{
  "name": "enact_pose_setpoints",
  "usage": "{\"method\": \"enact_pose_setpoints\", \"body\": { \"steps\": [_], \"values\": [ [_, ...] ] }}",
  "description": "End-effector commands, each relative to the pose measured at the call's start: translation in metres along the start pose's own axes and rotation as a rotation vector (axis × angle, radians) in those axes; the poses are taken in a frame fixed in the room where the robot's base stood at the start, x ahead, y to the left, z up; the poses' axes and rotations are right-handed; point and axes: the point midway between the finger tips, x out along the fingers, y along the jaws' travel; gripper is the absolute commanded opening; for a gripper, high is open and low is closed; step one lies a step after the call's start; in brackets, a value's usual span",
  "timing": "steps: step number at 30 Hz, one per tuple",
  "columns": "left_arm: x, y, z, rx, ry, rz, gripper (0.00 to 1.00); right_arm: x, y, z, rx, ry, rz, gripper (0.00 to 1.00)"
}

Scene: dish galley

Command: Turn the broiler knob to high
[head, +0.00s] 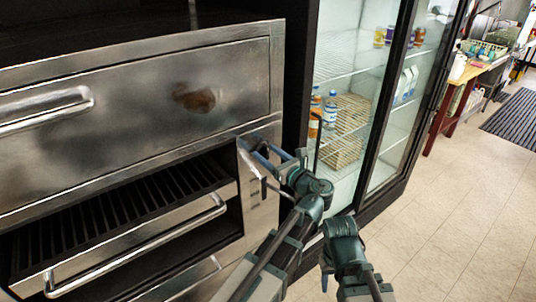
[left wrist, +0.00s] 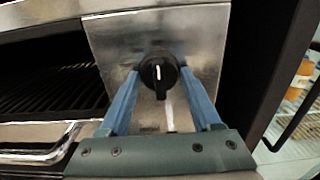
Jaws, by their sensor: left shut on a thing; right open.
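The broiler knob (left wrist: 158,76) is black and round, with a white pointer line that stands about upright in the left wrist view. It sits on the steel side panel (left wrist: 205,40) of the broiler. My left gripper (left wrist: 160,84) has its blue fingers on either side of the knob and is shut on it. In the head view my left gripper (head: 259,151) reaches the panel at the broiler's right edge, and the knob is hard to make out there behind the fingers.
A pale lever (left wrist: 168,112) sits just below the knob. Bar handles (head: 140,250) stick out from the broiler's front at left. A glass-door fridge (head: 385,100) with bottles and cartons stands close on the right. The tiled floor (head: 460,210) at right is clear.

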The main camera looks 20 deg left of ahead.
Motion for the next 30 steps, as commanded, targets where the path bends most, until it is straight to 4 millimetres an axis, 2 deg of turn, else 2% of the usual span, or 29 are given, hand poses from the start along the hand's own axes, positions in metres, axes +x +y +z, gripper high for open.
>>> {"method": "enact_pose_setpoints", "body": {
  "steps": [11,30],
  "values": [
    [-0.0002,0.0,0.0001,-0.129,0.0,0.0,0.09,0.0,0.0,0.0,0.0,0.0,0.0,0.5],
    [-0.0003,0.0,0.0,-0.723,0.0,0.0,0.09,0.0,0.0,0.0,0.0,0.0,0.0,0.5]
  ]
}}
